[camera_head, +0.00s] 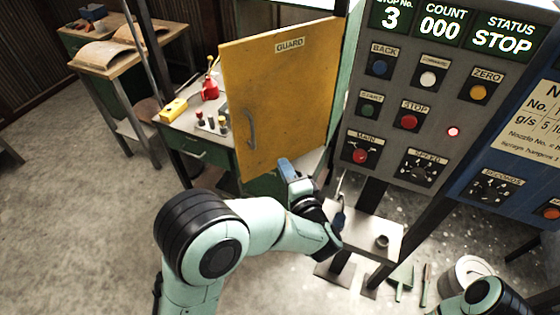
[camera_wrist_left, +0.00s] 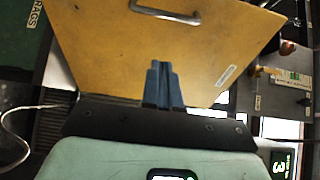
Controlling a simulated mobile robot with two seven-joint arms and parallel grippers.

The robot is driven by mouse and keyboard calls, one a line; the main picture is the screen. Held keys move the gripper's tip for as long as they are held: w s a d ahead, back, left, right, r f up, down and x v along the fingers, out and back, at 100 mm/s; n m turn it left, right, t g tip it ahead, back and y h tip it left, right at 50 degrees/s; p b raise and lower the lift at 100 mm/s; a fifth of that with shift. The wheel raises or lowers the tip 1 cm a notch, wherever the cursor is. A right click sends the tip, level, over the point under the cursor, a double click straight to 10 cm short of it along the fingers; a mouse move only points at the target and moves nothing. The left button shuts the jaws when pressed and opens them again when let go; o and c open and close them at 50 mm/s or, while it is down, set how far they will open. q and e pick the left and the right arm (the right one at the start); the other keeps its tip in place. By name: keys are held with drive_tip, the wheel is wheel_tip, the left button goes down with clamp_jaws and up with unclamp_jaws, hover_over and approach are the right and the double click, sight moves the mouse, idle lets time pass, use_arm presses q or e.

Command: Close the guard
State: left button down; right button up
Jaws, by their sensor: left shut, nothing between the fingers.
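The yellow guard (camera_head: 285,90) is a flat door panel with a "GUARD" label, and it stands swung out, left of the control panel. Its grey handle (camera_head: 250,128) is near its left edge. In the left wrist view, the guard (camera_wrist_left: 120,45) fills the upper middle, with the handle (camera_wrist_left: 165,14) at the top. My left gripper (camera_head: 287,170) is shut and empty at the guard's lower right part. Its blue fingers (camera_wrist_left: 163,82) point at the panel face; I cannot tell if they touch it. My right gripper is out of view; only part of that arm shows at bottom right.
The control panel (camera_head: 425,105) with buttons and dials stands to the right. A small shelf (camera_head: 372,232) holding a cup (camera_head: 382,241) is below it. A green bench (camera_head: 198,150) with a red can (camera_head: 210,88) stands behind and left of the guard. Floor at left is clear.

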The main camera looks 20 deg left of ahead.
use_arm(q)
drive_tip(key=w+a, duration=0.6)
drive_tip(key=a, duration=0.3)
drive_tip(key=shift+p, duration=0.4)
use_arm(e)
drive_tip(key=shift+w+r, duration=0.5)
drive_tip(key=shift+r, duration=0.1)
use_arm(q)
drive_tip(key=shift+w+a, duration=0.15)
